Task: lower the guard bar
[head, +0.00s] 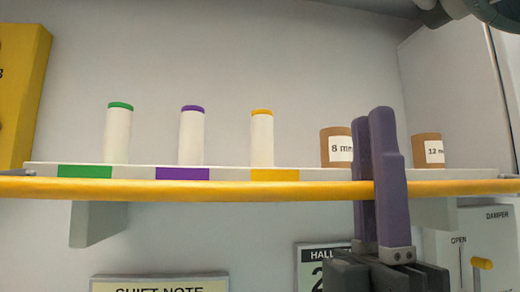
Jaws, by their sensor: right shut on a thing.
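The guard bar (200,189) is a long yellow bar. It runs level along the front edge of the pale shelf (135,172), just below the coloured labels, from the left edge of the view to the right edge. My right gripper (371,135) comes up from below at the right of centre, with its purple fingers pointing upward. One finger passes in front of the bar and the other behind it, and the gripper is shut on the bar. The fingers hide a short piece of it. My left gripper is not in view.
On the shelf stand white rolls with green (117,135), purple (191,137) and yellow (262,140) tops, and brown cores marked 8 (334,147) and 12 (428,151). A damper panel with a yellow handle (482,263) is at lower right. A yellow panel (22,90) stands at left.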

